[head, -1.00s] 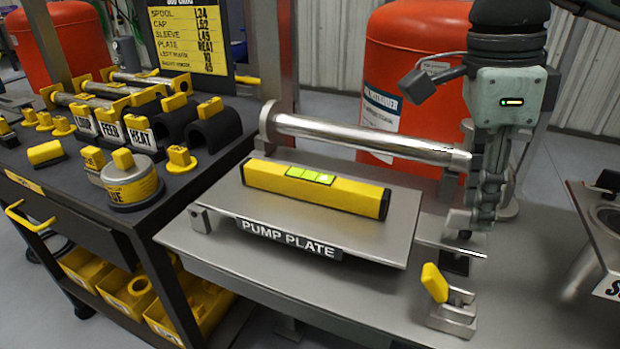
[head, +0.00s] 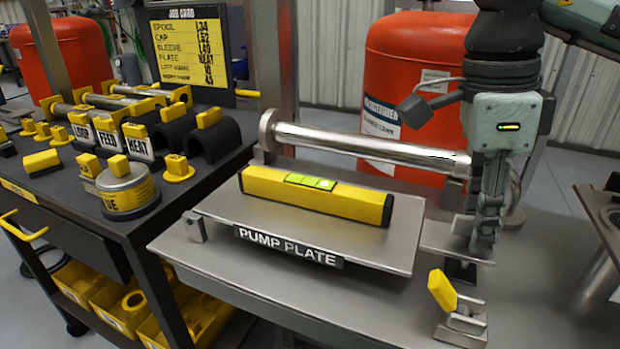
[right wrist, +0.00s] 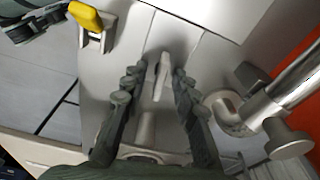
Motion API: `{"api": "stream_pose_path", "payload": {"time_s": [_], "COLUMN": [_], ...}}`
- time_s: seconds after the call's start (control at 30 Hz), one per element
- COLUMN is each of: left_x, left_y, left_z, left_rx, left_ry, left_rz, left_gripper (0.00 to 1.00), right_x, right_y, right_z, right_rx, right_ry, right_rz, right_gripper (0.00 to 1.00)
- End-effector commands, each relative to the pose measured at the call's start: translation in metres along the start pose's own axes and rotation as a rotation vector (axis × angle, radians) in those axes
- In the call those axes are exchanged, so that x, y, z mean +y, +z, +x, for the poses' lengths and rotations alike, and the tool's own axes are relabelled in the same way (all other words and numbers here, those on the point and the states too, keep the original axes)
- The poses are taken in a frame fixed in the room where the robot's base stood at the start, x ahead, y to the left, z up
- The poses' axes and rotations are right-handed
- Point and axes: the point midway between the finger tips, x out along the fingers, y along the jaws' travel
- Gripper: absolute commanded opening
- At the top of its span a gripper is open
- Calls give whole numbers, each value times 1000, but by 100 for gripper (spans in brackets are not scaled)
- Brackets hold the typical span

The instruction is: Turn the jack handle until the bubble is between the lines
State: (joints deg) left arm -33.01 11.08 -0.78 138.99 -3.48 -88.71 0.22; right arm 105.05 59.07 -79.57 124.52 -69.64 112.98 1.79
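The yellow spirit level (head: 350,203) lies on the pump plate (head: 385,245). Its green vial (head: 310,181) shows a bright patch toward its right part; the bubble's place against the lines is too small to tell. My right gripper (head: 485,245) points down at the plate's right end. In the right wrist view its fingers (right wrist: 158,74) are apart, with a thin grey bar (right wrist: 161,78), seemingly the jack handle, between them and visible gaps on both sides. In the head view the fingers hide this bar. A grey-green part at the wrist view's top left may be my left gripper (right wrist: 32,22).
A yellow-tabbed clamp (head: 443,290) stands on the bench just in front of my right gripper. A steel pipe (head: 370,147) runs behind the plate, with a red tank (head: 415,60) beyond. A dark cart (head: 75,195) with labelled parts stands left.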

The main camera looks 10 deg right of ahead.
Motion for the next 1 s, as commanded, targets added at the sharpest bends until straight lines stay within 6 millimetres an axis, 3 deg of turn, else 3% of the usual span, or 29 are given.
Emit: {"api": "stream_pose_path", "payload": {"time_s": [0.07, 0.3, 0.57, 0.8, 1.0], "left_x": [0, 0, 1, 1, 1], "left_y": [0, 0, 1, 2, 2], "left_z": [0, 0, 4, 5, 4], "left_rx": [0, -1, -1, -3, -1], "left_ry": [0, 0, 0, 1, 1], "left_rz": [0, 0, 1, 1, 1], "left_gripper": [77, 77, 77, 77, 77], "right_x": [0, 0, 0, 1, 0], "right_y": [0, 0, 0, 0, 0], "right_z": [0, 0, 2, -1, 0], "right_rx": [0, 0, 0, 1, 0], "right_ry": [0, 0, -4, -39, -45], "right_rz": [0, 0, -33, -268, -300], "right_gripper": [28, 0, 0, 0, 0]}}
